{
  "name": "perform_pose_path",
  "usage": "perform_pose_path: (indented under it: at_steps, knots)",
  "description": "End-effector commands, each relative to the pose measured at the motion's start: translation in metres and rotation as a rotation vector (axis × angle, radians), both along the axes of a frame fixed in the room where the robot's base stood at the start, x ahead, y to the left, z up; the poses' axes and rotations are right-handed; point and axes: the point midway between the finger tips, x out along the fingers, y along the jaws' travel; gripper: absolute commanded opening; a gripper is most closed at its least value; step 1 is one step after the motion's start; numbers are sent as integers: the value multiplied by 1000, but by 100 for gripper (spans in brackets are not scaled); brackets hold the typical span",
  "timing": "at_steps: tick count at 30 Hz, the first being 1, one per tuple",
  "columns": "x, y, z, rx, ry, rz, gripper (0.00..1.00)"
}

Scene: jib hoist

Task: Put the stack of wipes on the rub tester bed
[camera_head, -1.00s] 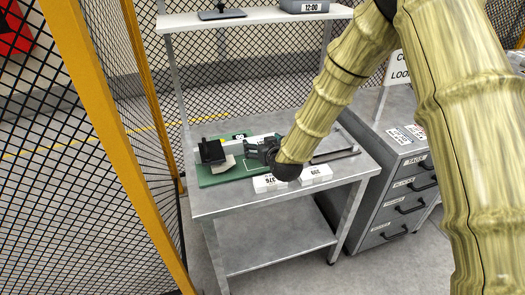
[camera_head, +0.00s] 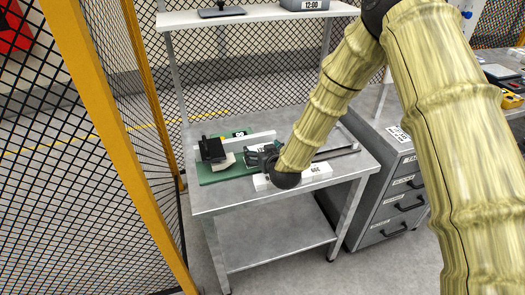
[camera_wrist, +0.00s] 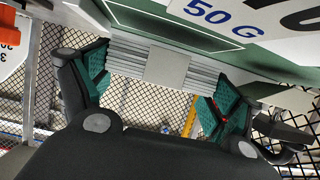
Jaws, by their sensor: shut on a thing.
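In the wrist view my gripper (camera_wrist: 155,88) has its green-padded fingers on either side of a pale grey layered stack of wipes (camera_wrist: 125,50) with a plain grey band around its middle. The gripper is shut on this stack. In the head view my gripper (camera_head: 264,158) is over the right part of the green rub tester base (camera_head: 208,178), and the wipes cannot be made out there. A black block (camera_head: 212,149) stands at the base's left, with a pale piece beside it. In the wrist view a green surface lies directly beyond the stack; contact is unclear.
White labelled boxes (camera_head: 318,171) sit at the front of the grey bench (camera_head: 240,203), partly hidden by my arm. A drawer cabinet (camera_head: 388,200) stands right; mesh fencing (camera_head: 70,200) is left.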

Motion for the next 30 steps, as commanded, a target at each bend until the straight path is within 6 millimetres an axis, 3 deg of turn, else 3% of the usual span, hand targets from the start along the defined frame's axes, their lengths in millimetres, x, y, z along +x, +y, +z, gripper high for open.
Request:
perform_pose_path:
  at_steps: [8, 9, 10, 22, 28, 30]
  knots:
    - [0, 0, -4, 0, 0, 0, 62]
    - [0, 0, -4, 0, 0, 0, 96]
    - [0, 0, -4, 0, 0, 0, 100]
    - [0, 0, -3, 0, 1, 0, 100]
    - [0, 0, 13, 1, 0, 0, 100]
    - [-12, -4, 12, 0, 1, 0, 100]
